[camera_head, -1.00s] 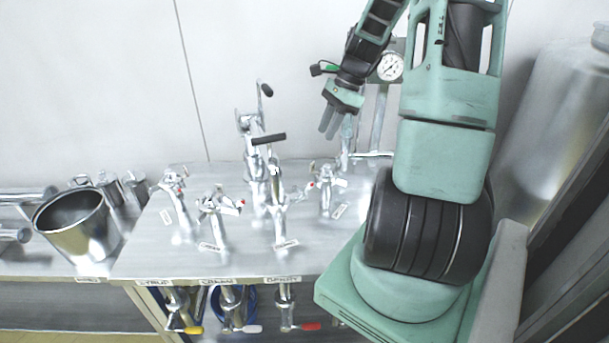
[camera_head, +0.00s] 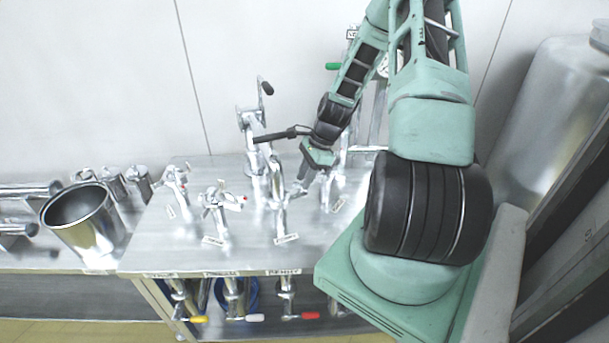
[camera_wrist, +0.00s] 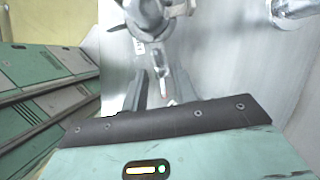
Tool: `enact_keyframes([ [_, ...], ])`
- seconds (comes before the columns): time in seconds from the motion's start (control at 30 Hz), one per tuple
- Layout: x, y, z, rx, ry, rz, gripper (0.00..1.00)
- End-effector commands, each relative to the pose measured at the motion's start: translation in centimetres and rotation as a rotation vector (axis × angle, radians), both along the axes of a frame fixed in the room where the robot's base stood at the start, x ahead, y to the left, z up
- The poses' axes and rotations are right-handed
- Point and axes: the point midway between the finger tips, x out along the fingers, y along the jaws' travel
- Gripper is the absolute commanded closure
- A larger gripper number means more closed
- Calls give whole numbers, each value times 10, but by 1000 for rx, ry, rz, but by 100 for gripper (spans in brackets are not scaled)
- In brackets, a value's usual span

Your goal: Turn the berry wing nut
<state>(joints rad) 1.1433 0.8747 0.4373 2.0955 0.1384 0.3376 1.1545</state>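The berry fitting (camera_head: 276,185) is a shiny upright metal assembly on the bench, behind a small label. Its wing nut cannot be picked out clearly in the head view. My gripper (camera_head: 300,190) is low over the bench, just right of this fitting, pointing down and left. In the wrist view, my gripper (camera_wrist: 162,90) has its two grey fingers apart. A narrow silver piece (camera_wrist: 163,86), perhaps a wing of the nut, shows between them. Contact cannot be told. A round metal fitting (camera_wrist: 150,15) lies just beyond the fingertips.
Other metal fittings (camera_head: 217,208) stand left of the berry fitting, and a tall one with a black handle (camera_head: 251,125) stands behind. A steel pot (camera_head: 80,220) is at the left. A red-handled valve (camera_head: 300,316) hangs below the bench edge. A large tank (camera_head: 560,110) is right.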

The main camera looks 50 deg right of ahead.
Motion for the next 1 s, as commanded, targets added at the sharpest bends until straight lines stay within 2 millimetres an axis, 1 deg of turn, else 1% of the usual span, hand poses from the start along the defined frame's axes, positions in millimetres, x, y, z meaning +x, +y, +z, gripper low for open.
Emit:
enact_keyframes([
  [0.17, 1, 3, -7, 0, 0, 0, 72],
  [0.4, 1, 3, -8, -1, 1, 0, 72],
  [0.43, 1, 3, -8, -1, 1, 0, 75],
  [0.47, 1, 3, -8, -1, 1, 0, 83],
  [0.5, 1, 2, -8, -1, 1, 0, 94],
  [0.53, 1, 3, -8, -1, 1, 0, 100],
  [0.8, 1, 2, -8, -1, 0, 6, 100],
  [1.0, 2, 2, -8, -2, 0, 60, 100],
])
